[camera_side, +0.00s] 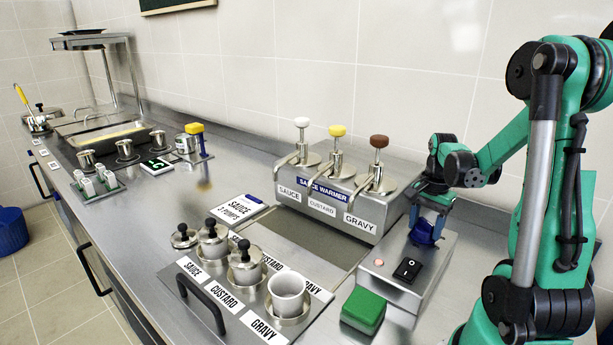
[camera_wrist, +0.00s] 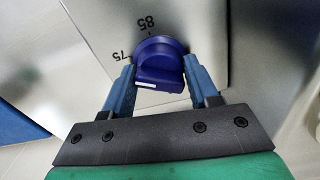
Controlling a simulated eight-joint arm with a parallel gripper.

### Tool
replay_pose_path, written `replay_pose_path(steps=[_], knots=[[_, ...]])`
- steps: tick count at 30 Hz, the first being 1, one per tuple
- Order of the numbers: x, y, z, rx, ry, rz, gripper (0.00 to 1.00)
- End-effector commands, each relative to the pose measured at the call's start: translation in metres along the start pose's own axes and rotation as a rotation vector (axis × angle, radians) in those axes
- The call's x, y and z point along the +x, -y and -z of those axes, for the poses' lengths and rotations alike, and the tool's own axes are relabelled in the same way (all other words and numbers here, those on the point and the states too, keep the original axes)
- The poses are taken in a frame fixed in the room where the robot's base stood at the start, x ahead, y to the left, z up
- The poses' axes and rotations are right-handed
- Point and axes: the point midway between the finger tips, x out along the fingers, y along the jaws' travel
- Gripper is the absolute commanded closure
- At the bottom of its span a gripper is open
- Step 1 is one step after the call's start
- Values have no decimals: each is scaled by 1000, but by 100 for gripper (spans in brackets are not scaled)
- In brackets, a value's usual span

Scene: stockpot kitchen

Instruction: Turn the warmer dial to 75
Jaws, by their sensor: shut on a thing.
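The warmer dial (camera_side: 424,233) is a blue knob on the sloped metal control box at the right in the side view. In the wrist view the dial (camera_wrist: 158,62) is round with a raised grip bar. A white mark shows on the bar's near face, toward the bottom of the picture. The printed numbers 75 (camera_wrist: 121,56) and 85 (camera_wrist: 146,22) stand on the panel to its left and above it; other numbers are hidden or out of view. My gripper (camera_wrist: 160,84) has a blue finger on each side of the dial and is shut on it. It also shows in the side view (camera_side: 430,212).
The sauce warmer (camera_side: 335,195) with several pump tops stands left of the control box. A black switch (camera_side: 407,269), a red light (camera_side: 379,262) and a green block (camera_side: 363,310) are close by.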

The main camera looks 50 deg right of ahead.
Motion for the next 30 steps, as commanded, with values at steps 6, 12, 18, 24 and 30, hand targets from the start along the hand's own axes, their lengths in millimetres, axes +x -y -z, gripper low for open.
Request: replay_pose_path(steps=[6,12,18,24,30], knots=[[0,0,0,0,0,0,99],[0,0,0,-1,0,0,14],[0,0,0,-1,0,0,14],[-8,0,0,-1,0,0,14],[-34,0,0,-1,0,0,14]])
